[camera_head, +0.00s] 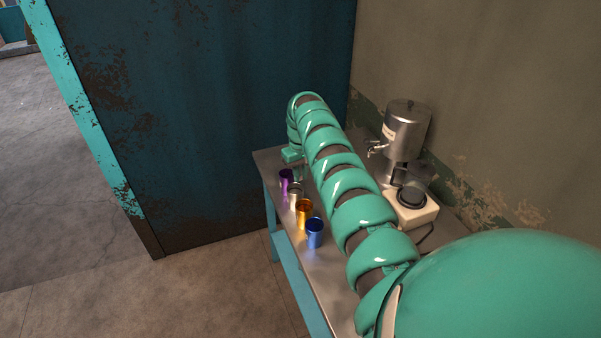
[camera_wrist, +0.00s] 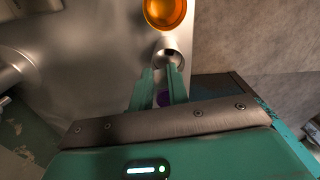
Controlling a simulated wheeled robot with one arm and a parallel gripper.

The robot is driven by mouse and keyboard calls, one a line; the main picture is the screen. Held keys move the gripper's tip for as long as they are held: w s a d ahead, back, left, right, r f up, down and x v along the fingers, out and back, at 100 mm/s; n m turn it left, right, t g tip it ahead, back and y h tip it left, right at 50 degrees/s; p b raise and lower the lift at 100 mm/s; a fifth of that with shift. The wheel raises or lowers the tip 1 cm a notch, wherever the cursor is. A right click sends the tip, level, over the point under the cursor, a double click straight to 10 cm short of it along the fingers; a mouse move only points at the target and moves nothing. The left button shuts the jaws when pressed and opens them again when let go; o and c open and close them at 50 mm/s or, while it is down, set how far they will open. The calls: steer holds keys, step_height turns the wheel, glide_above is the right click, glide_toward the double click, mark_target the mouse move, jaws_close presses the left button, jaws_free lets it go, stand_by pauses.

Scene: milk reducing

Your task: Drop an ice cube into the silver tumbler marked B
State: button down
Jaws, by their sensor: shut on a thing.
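The silver tumbler (camera_head: 295,193) stands on the table between a purple tumbler (camera_head: 285,177) and a gold tumbler (camera_head: 304,211). It also shows in the wrist view (camera_wrist: 167,52), just beyond my fingertips. Its letter cannot be read. My gripper (camera_wrist: 162,72) is over the row of tumblers, its fingers pointing at the silver one, with a narrow gap between them. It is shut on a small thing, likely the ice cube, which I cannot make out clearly. In the head view my arm partly hides the gripper's end.
A blue tumbler (camera_head: 315,234) stands nearest in the row. A metal dispenser with a tap (camera_head: 405,130) and a white-based appliance (camera_head: 411,208) stand at the table's right side by the wall. The table's left edge runs close beside the tumblers.

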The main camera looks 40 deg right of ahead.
steer(key=c, duration=1.3)
jaws_free()
steer(key=shift+r, duration=0.1)
step_height(320, 180, up, 8)
steer(key=b, duration=0.3)
steer(key=shift+r, duration=0.2)
step_height(320, 180, up, 8)
steer(key=f+p, duration=0.1)
steer(key=p, duration=0.4)
glide_above(301, 176)
steer(key=shift+a+r+p, duration=0.1)
steer(key=shift+r+p, duration=0.6)
steer(key=shift+r, duration=0.25)
